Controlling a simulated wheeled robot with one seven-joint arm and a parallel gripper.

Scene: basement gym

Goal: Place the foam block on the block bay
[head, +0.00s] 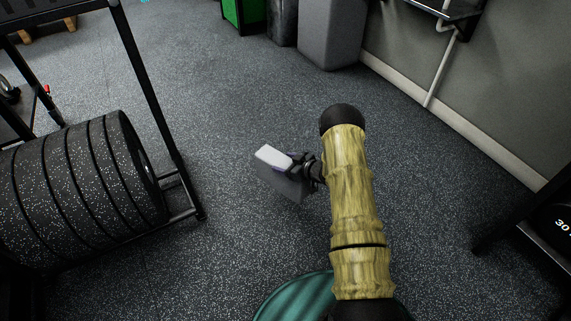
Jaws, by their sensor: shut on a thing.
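The foam block (283,184) is a grey slab with a pale, brightly lit top edge, in the middle of the head view. My gripper (296,167) is shut on its right part and holds it out to the left of my arm. The block appears to be held above the floor, though the exact height is hard to tell. My gripper's fingers are small and dark here, and partly hidden against the block. I cannot make out a block bay in this view.
A black rack (147,82) with speckled weight plates (75,190) stands at left. A green box (244,14) and grey bins (331,35) stand at the back. A wall (500,95) and a dark frame (515,226) bound the right. The middle floor (225,95) is clear.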

